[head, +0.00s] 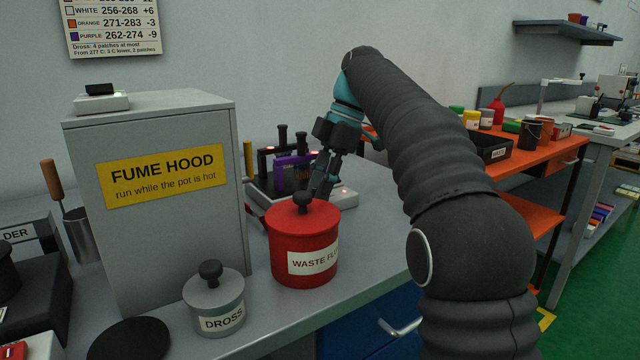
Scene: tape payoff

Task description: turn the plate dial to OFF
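A low grey-white plate unit (344,198) stands on the bench behind the red waste flux can (290,256). A small red light glows on its right part. Holders with a red and a purple frame (279,176) and black knobs stand on or just behind it. My gripper (324,187) points down over the plate unit's front, just behind and above the can's lid. I cannot make out the dial or its setting; the gripper and can cover that part. The fingers look close together, but whether they are shut on anything is not clear.
The grey fume hood box (170,240) stands left, with a small switch box (101,103) on top. A grey dross can (214,300) stands in front. An orange bench (540,160) with pots and a black tray (490,147) lies right, behind my arm.

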